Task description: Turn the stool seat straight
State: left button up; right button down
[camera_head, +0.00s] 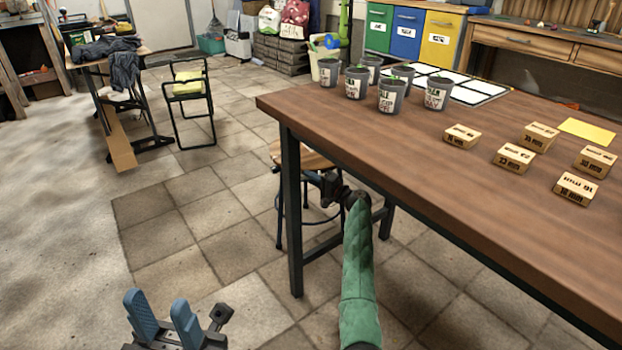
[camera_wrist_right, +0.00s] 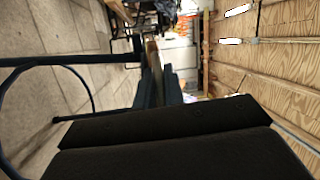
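The stool has a round wooden seat (camera_head: 290,155) on dark legs and stands under the near left end of the workbench. The bench top and leg hide part of it, and I cannot tell how its seat is turned. My right gripper (camera_head: 322,180) is at the near edge of the seat, below the bench top. In the right wrist view, its blue fingers lie on either side of the thin wooden seat edge (camera_wrist_right: 153,58), with no clear gap showing. My left gripper (camera_head: 157,298) is open and empty above the floor at the lower left.
The workbench (camera_head: 440,160) carries grey cups (camera_head: 392,95), small cardboard boxes (camera_head: 515,157) and a yellow sheet (camera_head: 588,131). Its leg (camera_head: 291,215) stands close to the stool. A folding chair (camera_head: 190,100) is farther back. The floor (camera_head: 150,215) on the left is clear.

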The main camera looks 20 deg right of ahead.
jog(key=shift+s+d+f+n+g+y+b, duration=0.15)
jog(key=shift+d+n+g+y+b, duration=0.3)
jog(key=shift+d, duration=0.3)
jog(key=shift+d+n+g+y, duration=0.25)
jog(key=shift+d, duration=0.1)
jog(key=c, duration=1.5)
grip_release()
jog(key=shift+s, duration=0.1)
